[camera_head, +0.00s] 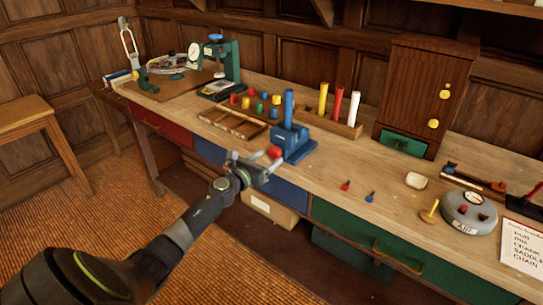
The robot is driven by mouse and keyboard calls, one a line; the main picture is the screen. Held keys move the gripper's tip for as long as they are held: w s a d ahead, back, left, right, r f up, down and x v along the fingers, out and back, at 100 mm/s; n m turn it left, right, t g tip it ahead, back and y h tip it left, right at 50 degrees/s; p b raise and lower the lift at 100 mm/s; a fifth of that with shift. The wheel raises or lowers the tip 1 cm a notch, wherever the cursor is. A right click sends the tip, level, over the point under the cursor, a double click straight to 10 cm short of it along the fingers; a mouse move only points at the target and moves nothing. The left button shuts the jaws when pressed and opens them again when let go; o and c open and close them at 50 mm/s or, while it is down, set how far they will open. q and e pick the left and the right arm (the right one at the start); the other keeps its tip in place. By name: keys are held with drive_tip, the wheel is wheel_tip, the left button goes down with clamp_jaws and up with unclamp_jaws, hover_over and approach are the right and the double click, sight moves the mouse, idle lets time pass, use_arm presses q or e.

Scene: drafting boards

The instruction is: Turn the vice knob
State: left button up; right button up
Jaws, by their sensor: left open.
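My right gripper is not in view.
Blue and green drawers lie below the front edge. A stool (24,112) stands at the left.

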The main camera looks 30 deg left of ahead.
use_arm(q)
drive_tip(key=shift+w+f, duration=0.1)
drive_tip(key=shift+w, duration=0.55)
drive_tip(key=shift+w+d, duration=0.1)
drive_tip(key=shift+w, duration=0.7)
drive_tip(key=shift+c, duration=0.7)
drive_tip(key=c, duration=0.8)
drive_tip(key=shift+c, duration=0.2)
drive_tip(key=shift+n, duration=0.4)
